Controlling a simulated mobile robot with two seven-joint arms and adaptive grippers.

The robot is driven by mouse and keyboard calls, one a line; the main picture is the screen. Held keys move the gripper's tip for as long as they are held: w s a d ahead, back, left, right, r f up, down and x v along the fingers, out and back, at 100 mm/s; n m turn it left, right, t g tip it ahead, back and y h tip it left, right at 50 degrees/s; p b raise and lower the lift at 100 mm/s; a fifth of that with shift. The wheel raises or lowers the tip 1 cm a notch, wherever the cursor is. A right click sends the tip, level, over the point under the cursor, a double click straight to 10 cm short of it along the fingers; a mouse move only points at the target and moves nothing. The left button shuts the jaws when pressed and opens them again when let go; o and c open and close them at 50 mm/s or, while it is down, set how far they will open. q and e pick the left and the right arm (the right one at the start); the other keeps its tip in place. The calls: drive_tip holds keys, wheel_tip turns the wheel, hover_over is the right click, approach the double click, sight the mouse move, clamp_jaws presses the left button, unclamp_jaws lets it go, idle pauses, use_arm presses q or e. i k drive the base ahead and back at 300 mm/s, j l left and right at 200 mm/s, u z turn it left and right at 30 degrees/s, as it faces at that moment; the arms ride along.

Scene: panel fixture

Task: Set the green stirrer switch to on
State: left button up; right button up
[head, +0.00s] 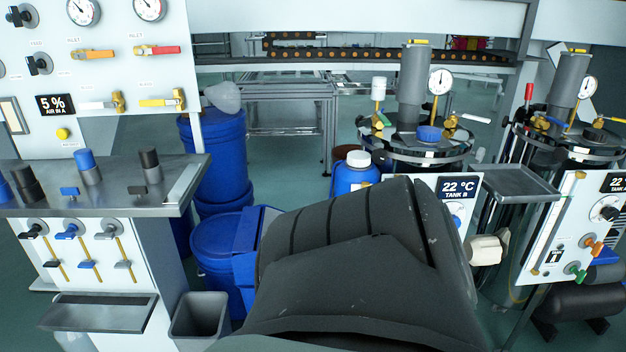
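A small green knob (576,272), the only green control I can make out, sits low on the white panel (547,270) of the right-hand tank, at the right of the head view. Its label and its position, on or off, are too small to read. Just above it is an orange knob (592,245), and to its left a small dark switch (554,256) on a light plate. A black dial (606,211) and a 22 °C display (617,183) are higher up.
Link hides much of the Tank B panel (461,192). A grey tray (513,182) juts out between the two tanks. At left stand a valve board (100,60) and a metal shelf (120,190). Blue drums (217,165) and a grey bin (200,315) stand beside it.

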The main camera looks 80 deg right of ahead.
sight(581, 275)
drive_tip(key=z, duration=4.15)
